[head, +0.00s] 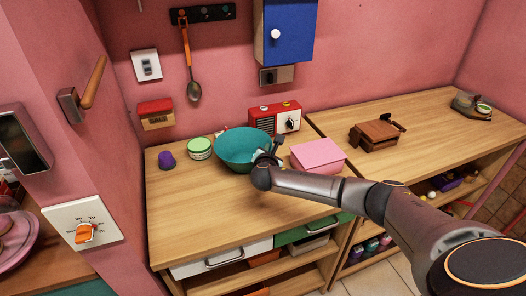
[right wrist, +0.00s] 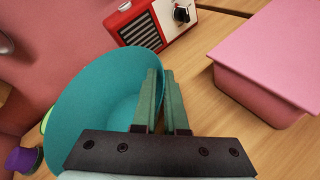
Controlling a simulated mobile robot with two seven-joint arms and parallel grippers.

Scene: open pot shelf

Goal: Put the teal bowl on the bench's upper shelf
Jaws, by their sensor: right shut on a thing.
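The teal bowl (head: 240,150) is at the back of the wooden bench top (head: 205,215). I cannot tell whether it rests on the wood or is just above it. My right gripper (head: 268,156) is at the bowl's right side, shut on its rim. In the right wrist view the fingers (right wrist: 164,100) straddle the edge of the bowl (right wrist: 85,105), and its inside is empty where it shows. Open shelves (head: 290,278) show below the bench's drawers, partly filled and partly out of view. My left gripper is not in view.
A pink box (head: 318,155) stands close right of the bowl, a red radio (head: 275,118) behind. A green-lidded jar (head: 199,148) and purple item (head: 166,160) are on the left. A brown box (head: 375,135) is farther right. The bench's front left top is clear.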

